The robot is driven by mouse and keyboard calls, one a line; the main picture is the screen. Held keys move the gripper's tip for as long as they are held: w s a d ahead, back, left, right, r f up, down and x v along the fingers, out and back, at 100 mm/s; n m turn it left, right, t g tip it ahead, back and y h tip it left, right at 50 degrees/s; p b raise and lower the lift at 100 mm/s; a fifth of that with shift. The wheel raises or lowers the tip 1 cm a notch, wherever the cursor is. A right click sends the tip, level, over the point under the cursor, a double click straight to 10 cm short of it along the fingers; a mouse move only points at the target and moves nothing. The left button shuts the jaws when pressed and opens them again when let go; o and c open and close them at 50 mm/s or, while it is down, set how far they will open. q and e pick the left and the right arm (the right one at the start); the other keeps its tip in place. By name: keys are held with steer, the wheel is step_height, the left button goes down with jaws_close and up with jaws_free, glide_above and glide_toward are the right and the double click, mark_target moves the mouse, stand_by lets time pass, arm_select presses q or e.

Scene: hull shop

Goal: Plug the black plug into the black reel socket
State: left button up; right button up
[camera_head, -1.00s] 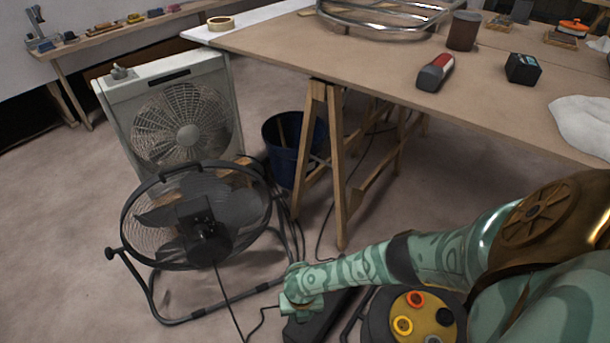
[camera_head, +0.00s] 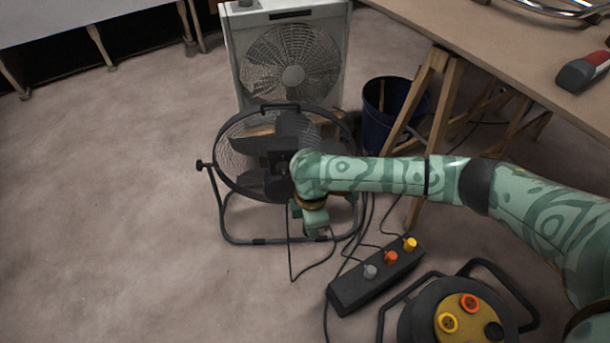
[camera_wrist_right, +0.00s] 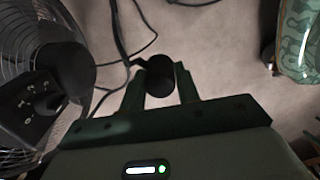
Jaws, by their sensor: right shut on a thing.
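My right gripper (camera_head: 316,228) is in front of the black floor fan, up and left of the power strip. In the wrist view the gripper (camera_wrist_right: 162,82) is shut on the black plug (camera_wrist_right: 158,76), whose round end shows between the two fingers. In the head view I cannot make out the plug apart from the gripper. The cable reel (camera_head: 415,322) stands at the lower right, partly cut off by the frame. Its yellow face carries a black socket (camera_head: 494,331), an orange socket (camera_head: 470,303) and a yellow socket (camera_head: 447,322). My left gripper is not in view.
A black power strip (camera_head: 347,291) with grey, orange and yellow plugs lies left of the reel. The floor fan (camera_head: 233,160), a box fan (camera_head: 240,70), a blue bucket (camera_head: 378,125) and trestle legs (camera_head: 440,115) stand behind. Loose cables cross the floor. The left floor is clear.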

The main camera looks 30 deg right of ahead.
steer(key=s+a+r+m, duration=0.25)
steer(key=r+m, duration=0.45)
steer(key=r, duration=0.8)
steer(key=s+d+r+m, duration=0.3)
steer(key=s+r+m, duration=0.5)
steer(key=s+r, duration=0.3)
steer(key=shift+d, duration=0.1)
